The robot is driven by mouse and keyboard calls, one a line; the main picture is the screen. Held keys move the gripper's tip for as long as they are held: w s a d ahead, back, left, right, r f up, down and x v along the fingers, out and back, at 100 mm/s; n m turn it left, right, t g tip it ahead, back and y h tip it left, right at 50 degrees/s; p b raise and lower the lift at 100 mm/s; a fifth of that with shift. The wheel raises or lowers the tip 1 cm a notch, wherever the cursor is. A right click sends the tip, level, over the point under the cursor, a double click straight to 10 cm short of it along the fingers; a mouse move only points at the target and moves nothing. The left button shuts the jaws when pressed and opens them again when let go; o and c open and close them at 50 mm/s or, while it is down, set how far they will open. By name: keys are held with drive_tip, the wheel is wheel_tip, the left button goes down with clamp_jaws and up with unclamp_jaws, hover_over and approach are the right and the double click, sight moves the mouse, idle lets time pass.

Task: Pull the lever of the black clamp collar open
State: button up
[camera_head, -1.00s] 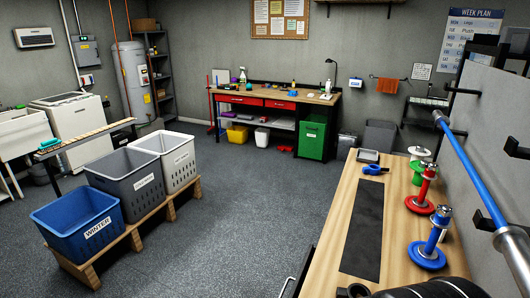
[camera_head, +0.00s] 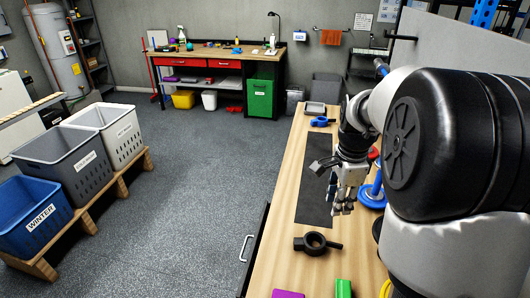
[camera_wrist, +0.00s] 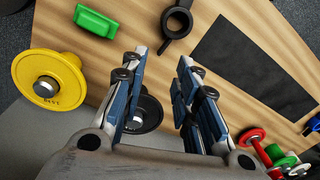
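The black clamp collar (camera_head: 313,243) lies flat on the wooden bench top, its ring facing up and a short lever or tab sticking out to the right. It also shows near the top of the wrist view (camera_wrist: 178,20), with the tab pointing down and left towards my fingers. My gripper (camera_head: 343,202) hangs above the bench, beyond the collar and a little to its right, apart from it. In the wrist view my gripper (camera_wrist: 163,62) has its two fingers spread with nothing between them.
A black mat (camera_head: 316,195) lies beyond the collar. A green block (camera_head: 343,288) and a purple item (camera_head: 287,294) lie on the near side. A yellow plate (camera_wrist: 45,78) and a black plate (camera_wrist: 150,114) are close by. A blue collar (camera_head: 322,121) lies at the far end.

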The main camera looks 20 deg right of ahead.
sight(342, 245)
drive_tip(key=w+d+f+m, duration=0.1)
drive_tip(key=d+f+m, duration=0.4)
drive_tip(key=d+f, duration=0.15)
drive_tip(key=shift+g, duration=0.3)
drive_tip(key=f+b, duration=0.1)
drive_tip(key=f, duration=0.4)
drive_tip(key=f+b, duration=0.2)
drive_tip(key=f, duration=0.4)
drive_tip(key=f+b, duration=0.2)
drive_tip(key=f, duration=0.3)
drive_tip(key=shift+w+d+f, duration=0.2)
drive_tip(key=shift+d+f, duration=0.05)
drive_tip(key=shift+f, duration=0.05)
drive_tip(key=shift+c, duration=0.5)
clamp_jaws()
